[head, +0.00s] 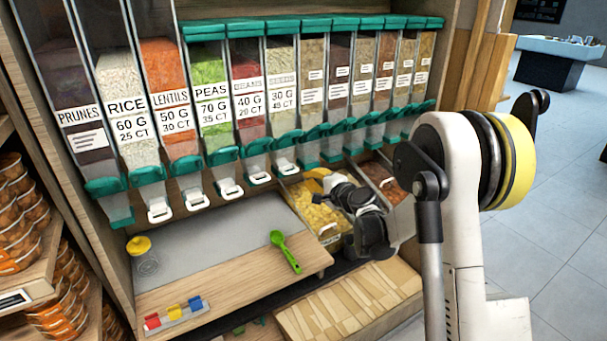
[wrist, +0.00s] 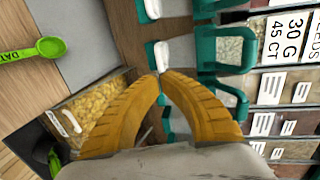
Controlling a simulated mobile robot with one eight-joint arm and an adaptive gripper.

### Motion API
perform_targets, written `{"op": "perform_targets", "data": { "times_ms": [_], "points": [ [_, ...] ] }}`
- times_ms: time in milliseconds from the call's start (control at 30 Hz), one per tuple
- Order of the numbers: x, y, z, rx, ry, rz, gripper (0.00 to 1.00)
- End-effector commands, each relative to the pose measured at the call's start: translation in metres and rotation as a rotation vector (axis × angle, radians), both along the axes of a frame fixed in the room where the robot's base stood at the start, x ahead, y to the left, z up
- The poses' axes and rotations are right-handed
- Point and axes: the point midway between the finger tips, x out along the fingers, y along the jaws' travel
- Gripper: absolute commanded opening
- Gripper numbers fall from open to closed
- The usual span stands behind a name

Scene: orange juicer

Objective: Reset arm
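My arm stands at the right of the head view and reaches back toward the dispenser shelf. My gripper (wrist: 161,76) shows in the wrist view as two curved yellow fingers whose tips come together with nothing visible between them. In the head view, my wrist is above and beside the open bin of yellow pasta-like pieces (head: 316,213), under the dispensers, and my fingertips are hard to make out. The same bin shows left of the fingers in the wrist view (wrist: 90,105).
A row of dispensers (head: 212,97) with teal spouts stands behind. A green scoop (head: 286,252), a yellow-lidded jar (head: 143,256) and a tray of coloured clips (head: 178,315) lie on the wooden counter (head: 235,284). Another bin (head: 383,178) is beside my wrist. Open floor is at right.

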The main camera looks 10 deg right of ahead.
Motion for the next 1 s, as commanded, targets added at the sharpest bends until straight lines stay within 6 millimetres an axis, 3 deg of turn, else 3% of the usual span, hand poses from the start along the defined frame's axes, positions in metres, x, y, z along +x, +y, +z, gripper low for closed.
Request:
{"op": "perform_targets", "data": {
  "times_ms": [200,367,567,667,800,1000],
  "points": [
    [-0.041,-0.015,0.012,0.001,0.000,-0.001,0.00],
    [-0.056,-0.019,0.015,-0.004,0.001,0.002,0.00],
    [-0.081,-0.002,0.039,-0.130,0.026,0.060,0.00],
    [-0.110,0.015,0.059,-0.269,0.053,0.121,0.00],
    [-0.164,0.033,0.079,-0.488,0.097,0.217,0.00],
    [-0.253,0.042,0.090,-0.792,0.163,0.353,0.00]
  ]
}}
